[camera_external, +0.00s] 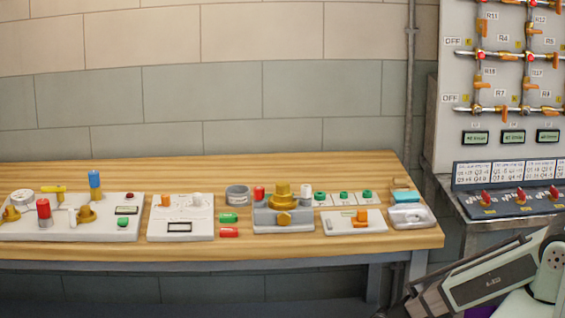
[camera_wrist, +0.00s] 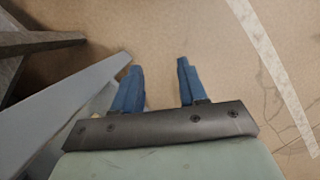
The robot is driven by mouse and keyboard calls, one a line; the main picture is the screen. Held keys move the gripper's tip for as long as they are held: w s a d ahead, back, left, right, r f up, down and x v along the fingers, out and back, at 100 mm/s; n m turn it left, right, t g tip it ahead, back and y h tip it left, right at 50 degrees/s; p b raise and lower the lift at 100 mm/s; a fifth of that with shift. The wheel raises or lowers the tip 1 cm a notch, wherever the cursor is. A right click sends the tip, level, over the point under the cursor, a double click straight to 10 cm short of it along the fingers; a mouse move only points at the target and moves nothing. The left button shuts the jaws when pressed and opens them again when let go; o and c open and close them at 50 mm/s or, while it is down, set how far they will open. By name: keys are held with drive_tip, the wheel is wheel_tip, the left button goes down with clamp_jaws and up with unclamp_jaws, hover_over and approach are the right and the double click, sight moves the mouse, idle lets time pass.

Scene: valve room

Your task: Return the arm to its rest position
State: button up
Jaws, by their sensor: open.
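My gripper (camera_wrist: 159,65) shows in the wrist view with its two blue fingers apart and nothing between them. It hangs over bare tan floor (camera_wrist: 210,35). In the external view only part of my arm (camera_external: 490,275) shows, low at the right edge, in front of the panel stand and right of the bench. I cannot make out the gripper's fingers there.
A wooden bench (camera_external: 130,169) carries several valve fixtures, including a brass valve (camera_external: 283,196). A valve panel (camera_external: 452,50) and a switch console (camera_external: 515,202) stand at right. In the wrist view a grey beam (camera_wrist: 60,115) lies close left of the fingers; floor ahead is clear.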

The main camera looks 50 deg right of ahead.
drive_tip(key=s+d+m+g, duration=0.1)
drive_tip(key=s+d, duration=0.2)
drive_tip(key=s, duration=0.7)
drive_tip(key=s+d+f+m+g, duration=0.1)
drive_tip(key=s+d, duration=0.3)
drive_tip(key=s, duration=0.6)
drive_tip(key=shift+s+f+g, duration=0.3)
drive_tip(key=shift+s+g, duration=0.05)
drive_tip(key=shift+g, duration=0.35)
drive_tip(key=shift+w, duration=0.1)
